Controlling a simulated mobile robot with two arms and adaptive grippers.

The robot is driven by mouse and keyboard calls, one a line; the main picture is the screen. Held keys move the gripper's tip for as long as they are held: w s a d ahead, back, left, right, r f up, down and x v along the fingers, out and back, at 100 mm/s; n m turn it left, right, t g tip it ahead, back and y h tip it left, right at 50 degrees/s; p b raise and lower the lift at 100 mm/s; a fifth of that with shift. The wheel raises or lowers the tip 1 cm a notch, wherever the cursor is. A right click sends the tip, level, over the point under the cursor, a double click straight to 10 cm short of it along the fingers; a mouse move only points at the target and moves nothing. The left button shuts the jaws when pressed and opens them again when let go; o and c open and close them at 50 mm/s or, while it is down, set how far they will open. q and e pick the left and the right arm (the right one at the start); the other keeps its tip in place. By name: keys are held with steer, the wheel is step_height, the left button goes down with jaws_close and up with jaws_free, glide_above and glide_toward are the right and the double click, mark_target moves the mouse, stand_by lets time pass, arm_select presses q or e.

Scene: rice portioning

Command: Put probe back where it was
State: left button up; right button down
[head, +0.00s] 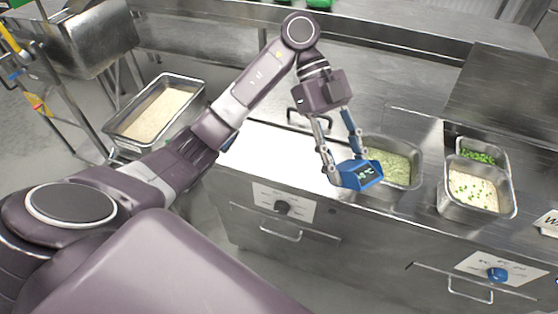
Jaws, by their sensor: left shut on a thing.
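My left gripper (341,160) points down and is shut on a blue probe (360,175) with a dark display on its face. The probe is in front of and partly overlaps the left edge of a metal pan of green food (397,168) on the counter. I cannot tell whether the probe touches the counter or is held above it. Any thin tip of the probe is hidden. My right gripper is not in view.
A pan of rice with green bits (478,190) and a small pan of peas (480,157) stand on the right. A large rice tray (155,117) is at the left. A bright flat surface (275,157) lies left of the gripper. Drawers and knobs line the counter front.

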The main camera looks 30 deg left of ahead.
arm_select(q)
steer(key=shift+w+m+g+y, duration=0.3)
steer(key=shift+m+y, duration=0.1)
steer(key=shift+m, duration=0.2)
steer(key=shift+w+m+g+y, duration=0.15)
steer(key=shift+m+g+y, duration=0.2)
steer(key=shift+m, duration=0.25)
steer(key=shift+w+a+f+m+g+y, duration=0.1)
steer(key=shift+w+m+g+y, duration=0.05)
steer(key=shift+m+y, duration=0.4)
steer(key=shift+w+a+m+g+y, duration=0.1)
steer(key=shift+m+y, duration=0.3)
steer(key=shift+m, duration=0.25)
steer(key=w+a+m+y, duration=0.1)
steer(key=m+y, duration=0.2)
steer(key=m, duration=0.1)
step_height(320, 180, up, 4)
steer(key=f+m+t+y, duration=0.15)
steer(key=m+t, duration=0.45)
steer(key=m, duration=0.9)
glide_above(281, 161)
steer(key=r, duration=0.1)
step_height(281, 161, down, 20)
steer(key=p, duration=0.4)
steer(key=shift+r, duration=0.1)
steer(key=o, duration=1.1)
steer(key=shift+o, duration=0.2)
